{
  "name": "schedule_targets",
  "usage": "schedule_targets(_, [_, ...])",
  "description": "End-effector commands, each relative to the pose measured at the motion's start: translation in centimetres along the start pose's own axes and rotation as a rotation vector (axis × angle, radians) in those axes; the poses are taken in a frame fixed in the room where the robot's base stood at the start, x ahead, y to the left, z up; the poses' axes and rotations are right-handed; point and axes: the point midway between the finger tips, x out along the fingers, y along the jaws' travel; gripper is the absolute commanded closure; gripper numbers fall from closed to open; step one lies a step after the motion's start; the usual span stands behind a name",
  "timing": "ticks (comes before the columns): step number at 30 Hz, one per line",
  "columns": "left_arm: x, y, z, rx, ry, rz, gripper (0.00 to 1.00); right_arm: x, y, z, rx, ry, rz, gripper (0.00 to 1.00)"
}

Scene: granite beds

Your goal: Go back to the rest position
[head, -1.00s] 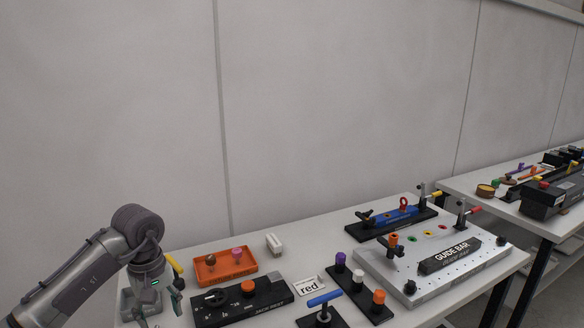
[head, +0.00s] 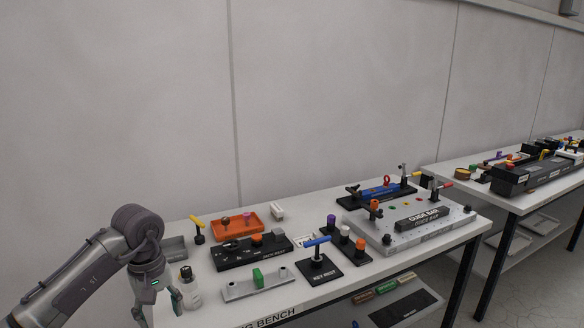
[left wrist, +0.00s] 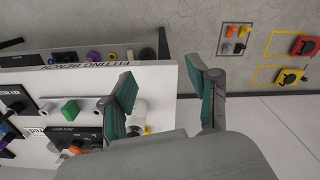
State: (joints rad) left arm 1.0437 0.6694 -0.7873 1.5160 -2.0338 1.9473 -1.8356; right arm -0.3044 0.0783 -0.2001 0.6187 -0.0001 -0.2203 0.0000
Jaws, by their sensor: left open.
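My left gripper (head: 160,302) is at the lower left of the head view, by the left front corner of the fitting bench (head: 330,283). In the left wrist view my left gripper (left wrist: 168,95) has its two green-padded fingers spread wide with nothing between them. A white bottle-like item (head: 190,290) stands on the bench close to the gripper and partly shows behind one finger in the left wrist view (left wrist: 137,115). My right gripper is not in view.
The bench holds an orange tray (head: 237,226), a black block (head: 250,254), a rail with a green piece (head: 257,278), a blue-handled tool (head: 318,258) and a guide bar plate (head: 415,228). A second bench (head: 470,182) stands at the right. Floor shows between them.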

Motion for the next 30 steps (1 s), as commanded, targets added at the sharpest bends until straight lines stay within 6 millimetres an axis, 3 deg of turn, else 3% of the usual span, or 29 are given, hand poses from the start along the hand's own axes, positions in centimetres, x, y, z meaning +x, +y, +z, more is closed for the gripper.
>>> schedule_targets(11, [4.0, 3.3, 3.1, -0.123, -0.202, 0.131, 0.4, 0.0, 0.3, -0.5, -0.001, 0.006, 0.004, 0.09])
schedule_targets(17, [7.1, 6.5, 6.5, -0.296, -0.433, 0.247, 0.4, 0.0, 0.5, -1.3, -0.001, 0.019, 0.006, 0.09])
schedule_targets(20, [9.1, 8.8, 8.8, -0.468, -0.628, 0.319, 0.4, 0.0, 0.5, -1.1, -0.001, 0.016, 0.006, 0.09])
schedule_targets(23, [11.5, 11.7, 11.2, -0.758, -0.916, 0.386, 0.4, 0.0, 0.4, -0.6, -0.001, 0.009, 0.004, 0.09])
schedule_targets(26, [14.9, 14.0, 11.9, -1.223, -1.295, 0.408, 0.4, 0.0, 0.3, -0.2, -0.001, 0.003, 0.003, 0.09])
schedule_targets(28, [19.3, 14.1, 10.8, -1.674, -1.59, 0.367, 0.4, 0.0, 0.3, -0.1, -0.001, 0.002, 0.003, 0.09])
schedule_targets(30, [24.1, 12.6, 9.2, -2.08, -1.811, 0.302, 0.4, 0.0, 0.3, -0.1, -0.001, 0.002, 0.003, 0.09])
